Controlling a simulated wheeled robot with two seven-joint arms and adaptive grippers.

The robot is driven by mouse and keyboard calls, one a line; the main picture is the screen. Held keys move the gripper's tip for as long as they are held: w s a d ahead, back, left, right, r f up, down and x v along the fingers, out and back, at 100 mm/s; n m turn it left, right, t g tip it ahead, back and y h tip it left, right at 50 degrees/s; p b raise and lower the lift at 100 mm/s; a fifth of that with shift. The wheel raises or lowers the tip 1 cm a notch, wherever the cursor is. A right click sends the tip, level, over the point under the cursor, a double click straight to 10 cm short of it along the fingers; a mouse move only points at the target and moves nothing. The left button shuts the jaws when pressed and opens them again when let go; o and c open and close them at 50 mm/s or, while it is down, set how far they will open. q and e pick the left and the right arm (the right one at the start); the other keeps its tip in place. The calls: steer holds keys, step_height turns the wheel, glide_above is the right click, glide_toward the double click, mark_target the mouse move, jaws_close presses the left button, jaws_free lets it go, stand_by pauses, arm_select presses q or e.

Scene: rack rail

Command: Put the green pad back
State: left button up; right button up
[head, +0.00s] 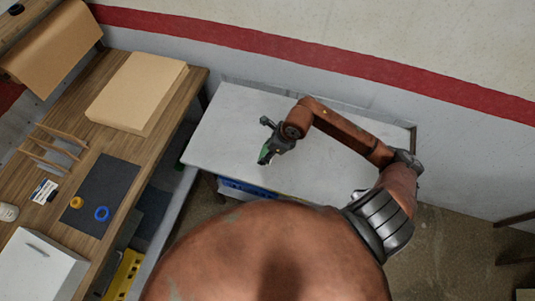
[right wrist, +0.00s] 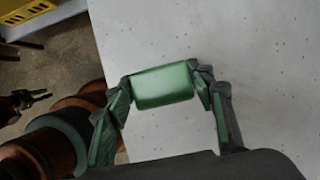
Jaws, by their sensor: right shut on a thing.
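The green pad (right wrist: 165,85) is a small smooth block with rounded edges. It sits between the fingertips of my right gripper (right wrist: 166,84) in the right wrist view, and the fingers are shut on it. In the head view my right gripper (head: 265,157) is over the left part of the white table (head: 225,135), and only a bit of green shows at its fingers. I cannot tell how far the pad is above the table top. A dark shape at the left of the right wrist view looks like my left gripper (right wrist: 27,98); its fingers are unclear.
A wooden bench (head: 125,160) on the left holds a cardboard box (head: 135,90), a rack with thin wooden slats (head: 52,150), and a dark mat (head: 105,188) with a yellow ring (head: 76,202) and a blue ring (head: 102,213). A blue bin (head: 240,187) is below the white table, whose top is otherwise clear.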

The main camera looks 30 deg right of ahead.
steer(key=shift+w+d+f, duration=0.3)
steer(key=shift+d+f, duration=0.05)
steer(key=shift+f, duration=0.2)
steer(key=shift+w+d+f, duration=0.1)
steer(key=shift+d+f, duration=0.05)
steer(key=shift+f, duration=0.8)
steer(key=shift+w+d+f, duration=0.1)
steer(key=shift+f, duration=0.8)
steer(key=o, duration=1.4)
steer(key=shift+o, duration=0.2)
steer(key=v, duration=1.2)
